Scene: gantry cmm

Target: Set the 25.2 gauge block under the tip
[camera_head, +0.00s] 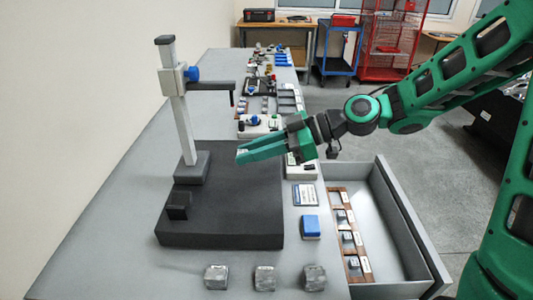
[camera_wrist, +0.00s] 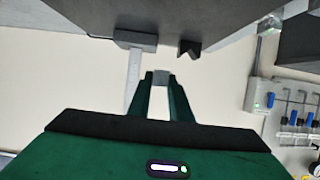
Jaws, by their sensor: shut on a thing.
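My gripper (camera_head: 240,154) reaches in from the right above the dark surface plate (camera_head: 225,233). In the wrist view my gripper (camera_wrist: 161,77) is shut on a small grey block (camera_wrist: 161,76) between its fingertips; no marking on it is readable. The comparator stand (camera_head: 183,118) has a pale upright post, a blue knob and a dark arm ending in a downward tip (camera_head: 232,99). In the head view the fingertips appear below the tip; their exact alignment cannot be told. The wrist view also shows the stand's post (camera_wrist: 133,70).
A dark notched block (camera_head: 178,206) sits on the plate near the post. An open drawer (camera_head: 385,220) at right holds a wooden rack (camera_head: 350,237) of several labelled blocks. A blue-topped block (camera_head: 311,226) and grey blocks (camera_head: 265,278) lie on the bench.

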